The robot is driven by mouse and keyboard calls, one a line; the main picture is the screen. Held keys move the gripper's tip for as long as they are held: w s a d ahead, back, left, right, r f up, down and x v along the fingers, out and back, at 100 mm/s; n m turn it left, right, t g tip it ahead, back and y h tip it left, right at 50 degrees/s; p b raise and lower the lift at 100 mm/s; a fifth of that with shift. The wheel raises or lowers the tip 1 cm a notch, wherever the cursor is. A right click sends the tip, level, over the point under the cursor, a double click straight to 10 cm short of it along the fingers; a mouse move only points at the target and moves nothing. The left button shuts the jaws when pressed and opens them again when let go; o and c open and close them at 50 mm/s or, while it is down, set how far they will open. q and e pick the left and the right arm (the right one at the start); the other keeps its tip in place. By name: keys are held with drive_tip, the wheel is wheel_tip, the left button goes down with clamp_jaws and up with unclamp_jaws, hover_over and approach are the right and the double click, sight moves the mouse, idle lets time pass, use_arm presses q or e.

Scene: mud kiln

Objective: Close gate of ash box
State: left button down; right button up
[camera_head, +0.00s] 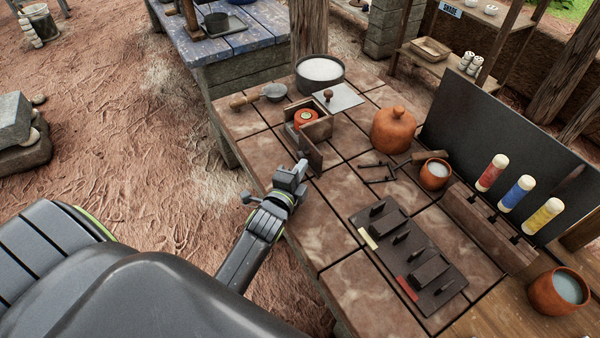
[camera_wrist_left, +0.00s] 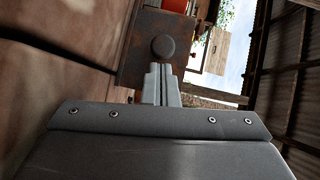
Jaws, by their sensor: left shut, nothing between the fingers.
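The ash box (camera_head: 318,130) is a small dark brown box on the tiled table, with a red-orange round thing (camera_head: 304,117) inside. Its gate (camera_head: 311,152) stands swung open, sticking out toward the front of the table. My left gripper (camera_head: 300,167) is shut and empty, at the table's left edge close to the gate's free end. In the left wrist view the closed fingertips (camera_wrist_left: 162,70) point at a round dark knob (camera_wrist_left: 163,47) on a rusty brown panel (camera_wrist_left: 139,62), which looks like the gate. I cannot tell whether they touch it. My right gripper is out of view.
A grey plate with a knob (camera_head: 338,97) lies behind the box, near a bowl of white stuff (camera_head: 320,72) and a ladle (camera_head: 272,92). A clay jar (camera_head: 393,130) and a dark bracket (camera_head: 378,172) are to the right. A dark tool board (camera_head: 408,255) lies nearer.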

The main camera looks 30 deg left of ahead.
use_arm(q)
drive_tip(key=shift+w+a, duration=0.1)
drive_tip(key=shift+a, duration=0.05)
drive_tip(key=shift+w+a, duration=0.3)
drive_tip(key=shift+a, duration=0.1)
drive_tip(key=w+a, duration=0.1)
drive_tip(key=a, duration=0.2)
drive_tip(key=w+a, duration=0.2)
drive_tip(key=a, duration=0.1)
drive_tip(key=w+a+b, duration=0.1)
drive_tip(key=w+a, duration=0.1)
drive_tip(key=a, duration=0.1)
drive_tip(key=shift+w, duration=0.15)
drive_tip(key=shift+r, duration=0.25)
